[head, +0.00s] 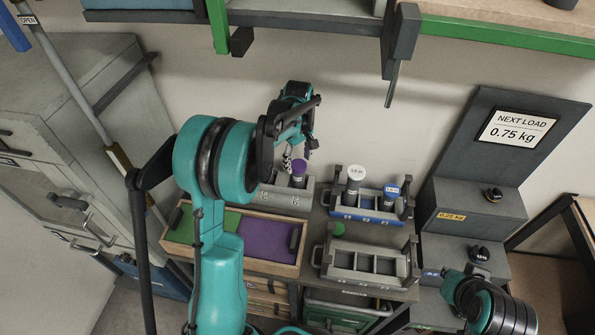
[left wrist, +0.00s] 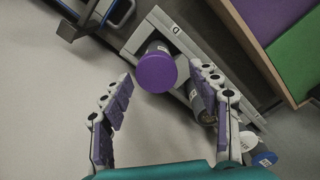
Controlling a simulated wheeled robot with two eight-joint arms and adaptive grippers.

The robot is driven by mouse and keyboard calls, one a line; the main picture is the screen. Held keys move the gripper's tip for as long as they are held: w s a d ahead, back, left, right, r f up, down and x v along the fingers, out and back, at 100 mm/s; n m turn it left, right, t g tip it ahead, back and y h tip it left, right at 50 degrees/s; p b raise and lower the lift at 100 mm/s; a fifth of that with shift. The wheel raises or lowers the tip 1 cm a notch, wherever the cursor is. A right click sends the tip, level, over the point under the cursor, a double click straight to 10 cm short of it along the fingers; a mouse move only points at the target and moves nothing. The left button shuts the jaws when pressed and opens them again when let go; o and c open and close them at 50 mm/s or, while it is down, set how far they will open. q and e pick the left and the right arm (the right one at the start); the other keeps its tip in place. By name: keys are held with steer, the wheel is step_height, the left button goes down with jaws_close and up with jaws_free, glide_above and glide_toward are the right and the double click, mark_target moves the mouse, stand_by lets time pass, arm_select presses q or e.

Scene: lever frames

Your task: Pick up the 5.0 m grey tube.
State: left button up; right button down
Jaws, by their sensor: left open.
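My left gripper (head: 299,150) hangs open and empty above the grey rack (head: 268,194) at the back. In the left wrist view its two fingers (left wrist: 168,122) are spread apart. A purple-capped tube (head: 299,169) stands in this rack below the gripper. Its purple cap (left wrist: 155,73) shows ahead of the fingertips, between them and apart from both. A dark grey cylinder (left wrist: 203,109) is partly hidden by the right-hand finger. A white-capped tube (head: 354,177) and a blue-capped tube (head: 390,197) stand in the blue-fronted rack (head: 366,216). The tube labels are too small to read.
A wooden tray (head: 234,262) with green and purple sections lies in front. A grey compartmented rack (head: 366,268) is right of it. A sign (head: 517,129) reads "NEXT LOAD 0.75 kg". Shelves overhang the back. My right arm shows only partly at lower right.

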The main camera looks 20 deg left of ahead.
mark_target(298, 176)
arm_select(q)
step_height(298, 176, down, 3)
steer(key=shift+r+b, duration=0.1)
steer(key=shift+b, duration=0.3)
steer(key=f, duration=0.1)
steer(key=f+b, duration=0.1)
steer(key=f, duration=0.3)
steer(key=shift+w+a, duration=0.1)
steer(key=shift+w, duration=0.25)
steer(key=c, duration=1.3)
